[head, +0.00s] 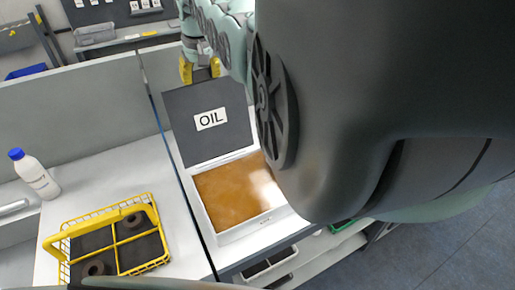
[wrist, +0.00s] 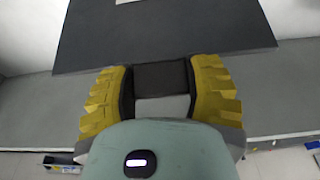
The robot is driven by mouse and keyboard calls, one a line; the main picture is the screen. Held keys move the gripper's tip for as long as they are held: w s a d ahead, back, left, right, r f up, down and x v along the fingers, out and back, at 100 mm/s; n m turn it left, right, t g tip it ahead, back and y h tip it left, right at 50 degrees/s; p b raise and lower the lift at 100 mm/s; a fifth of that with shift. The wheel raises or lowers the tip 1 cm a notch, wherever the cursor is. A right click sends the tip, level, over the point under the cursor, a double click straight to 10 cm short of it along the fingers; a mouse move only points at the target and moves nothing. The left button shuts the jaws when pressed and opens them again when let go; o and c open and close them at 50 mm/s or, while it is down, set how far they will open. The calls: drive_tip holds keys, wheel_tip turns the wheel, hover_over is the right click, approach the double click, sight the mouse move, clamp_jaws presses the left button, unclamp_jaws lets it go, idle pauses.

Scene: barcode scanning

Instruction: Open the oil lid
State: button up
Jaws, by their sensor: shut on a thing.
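The oil lid (head: 181,136) is a dark grey panel with a white "OIL" label. It stands raised and tilted up at the back of the oil box. Below it the box is uncovered and shows brown oil (head: 238,193) inside a white rim (head: 243,232). My gripper (head: 200,70), with yellow ridged fingers, is at the lid's top edge. In the wrist view, the fingers are shut on the lid's dark handle tab (wrist: 161,78), one on each side. The lid panel (wrist: 165,30) spreads out beyond the fingertips. My large dark arm link hides the right side of the head view.
A yellow wire basket (head: 108,242) with dark round parts stands on the white bench at left. A white bottle with a blue cap (head: 35,174) stands behind it. A grey partition (head: 75,105) runs behind the bench. Bench surface between basket and partition is clear.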

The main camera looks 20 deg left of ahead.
drive_tip(key=shift+w+a+f, duration=0.1)
drive_tip(key=shift+w, duration=0.05)
idle(0.3)
drive_tip(key=o, duration=1.3)
drive_tip(key=shift+w+r, duration=0.1)
drive_tip(key=shift+r, duration=0.3)
drive_tip(key=v, duration=1.1)
drive_tip(key=shift+r, duration=0.1)
